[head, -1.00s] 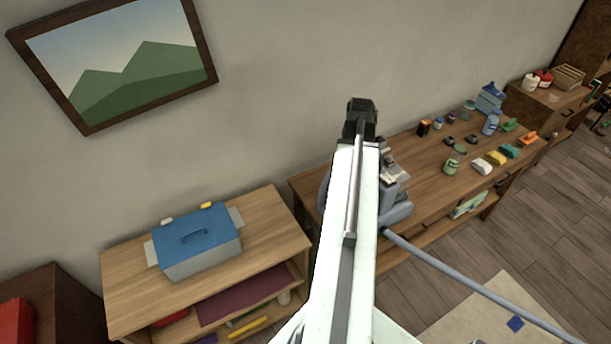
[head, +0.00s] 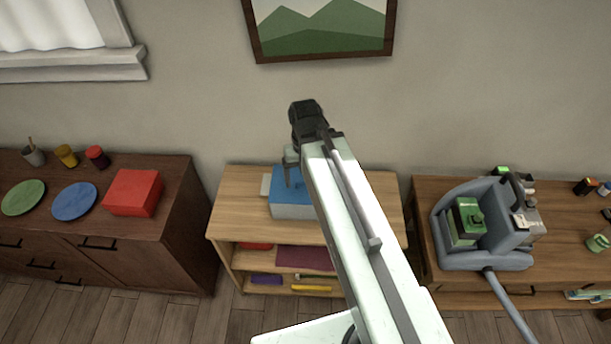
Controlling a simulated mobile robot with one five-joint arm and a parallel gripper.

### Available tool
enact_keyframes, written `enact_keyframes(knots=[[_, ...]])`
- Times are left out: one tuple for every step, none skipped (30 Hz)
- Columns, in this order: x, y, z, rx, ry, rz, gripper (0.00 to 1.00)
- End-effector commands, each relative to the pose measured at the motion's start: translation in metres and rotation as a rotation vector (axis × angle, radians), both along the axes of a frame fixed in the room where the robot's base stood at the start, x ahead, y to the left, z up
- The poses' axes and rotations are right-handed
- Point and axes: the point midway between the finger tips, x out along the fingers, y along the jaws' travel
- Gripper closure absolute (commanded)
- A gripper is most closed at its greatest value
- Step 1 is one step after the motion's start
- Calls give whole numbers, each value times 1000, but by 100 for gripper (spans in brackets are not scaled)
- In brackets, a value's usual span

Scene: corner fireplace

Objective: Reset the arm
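My arm is the long pale bar rising from the bottom of the head view to a black wrist. The arm hides the right part of the box.
The box stands on a light wooden shelf unit (head: 240,190). A dark cabinet (head: 130,255) at left bears a red box (head: 133,192), a blue plate (head: 74,201) and a green plate (head: 23,197). A workbench (head: 430,190) at right bears a grey-blue carrier (head: 452,235).

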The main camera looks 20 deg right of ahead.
Motion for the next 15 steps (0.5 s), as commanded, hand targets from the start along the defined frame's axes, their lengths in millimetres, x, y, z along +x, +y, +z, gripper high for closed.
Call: enact_keyframes(knots=[[0, 2, 0, 0, 0, 1, 15], [0, 2, 0, 0, 0, 1, 15], [0, 1, 0, 0, 0, 0, 15], [0, 1, 0, 0, 0, 0, 15], [0, 1, 0, 0, 0, 0, 15], [0, 1, 0, 0, 0, 0, 15], [0, 1, 0, 0, 0, 0, 15], [0, 1, -2, 0, 0, 0, 15], [0, 1, -7, 0, 0, 1, 15], [0, 1, -13, 0, 0, 1, 15], [0, 1, -20, 0, 0, 1, 15], [0, 0, -32, 0, 0, 1, 15], [0, 0, -42, 0, 0, 1, 15], [0, 0, -52, 0, 0, 1, 15], [0, 0, -66, 0, 0, 1, 15]])
